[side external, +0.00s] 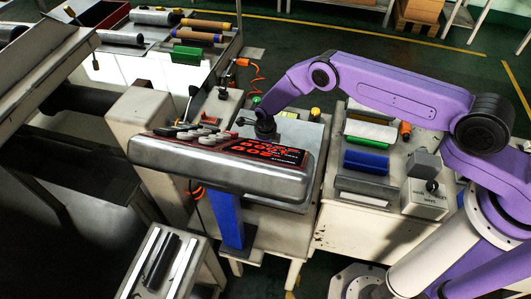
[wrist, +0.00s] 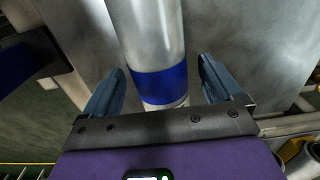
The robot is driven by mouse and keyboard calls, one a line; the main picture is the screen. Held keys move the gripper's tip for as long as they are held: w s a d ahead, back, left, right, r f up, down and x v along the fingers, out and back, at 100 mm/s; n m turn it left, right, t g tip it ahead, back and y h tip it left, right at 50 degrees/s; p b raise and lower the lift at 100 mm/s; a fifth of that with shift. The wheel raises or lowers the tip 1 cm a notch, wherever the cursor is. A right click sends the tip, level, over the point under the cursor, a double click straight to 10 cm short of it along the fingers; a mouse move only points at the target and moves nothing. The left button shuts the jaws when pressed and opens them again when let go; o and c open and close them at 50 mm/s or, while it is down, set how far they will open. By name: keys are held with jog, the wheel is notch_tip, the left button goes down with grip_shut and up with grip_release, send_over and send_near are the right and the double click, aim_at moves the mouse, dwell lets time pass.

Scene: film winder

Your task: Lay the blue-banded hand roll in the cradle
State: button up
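The hand roll (wrist: 146,30) is a pale grey cylinder with a blue band (wrist: 160,84) near its lower end in the wrist view. My gripper (wrist: 162,85) is open, with one finger on each side of the banded end and a narrow gap showing on both sides. In the side view my gripper's wrist (side external: 265,127) is just behind the control panel; its fingers and the banded roll are hidden there. A low stand (side external: 135,283) at the bottom left carries two pale rails with a dark bar between them; I cannot tell whether it is the cradle.
A control panel (side external: 225,175) with red lettering stands in front of my wrist. A side table (side external: 340,215) at right holds a blue roll (side external: 367,162), a white roll (side external: 370,132) and a grey box (side external: 424,197). A rear rack holds several rolls, including a green one (side external: 192,53).

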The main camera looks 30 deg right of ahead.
jog(key=shift+r, duration=0.1)
notch_tip(320, 180, up, 17)
jog(key=shift+r, duration=0.15)
dwell(0.7)
dwell(0.5)
jog(key=s+d+r+n, duration=0.1)
jog(key=s+r+n, duration=1.4)
jog(key=r+n, duration=0.3)
jog(key=s+d+r+n, duration=0.2)
jog(key=s+d+n, duration=0.5)
jog(key=s+n, duration=0.3)
jog(key=s+d+r+n, duration=0.2)
jog(key=s+d+n, duration=0.6)
jog(key=s+n, duration=0.3)
jog(key=s, duration=0.3)
jog(key=shift+r+n, duration=0.3)
jog(key=shift+r, duration=0.05)
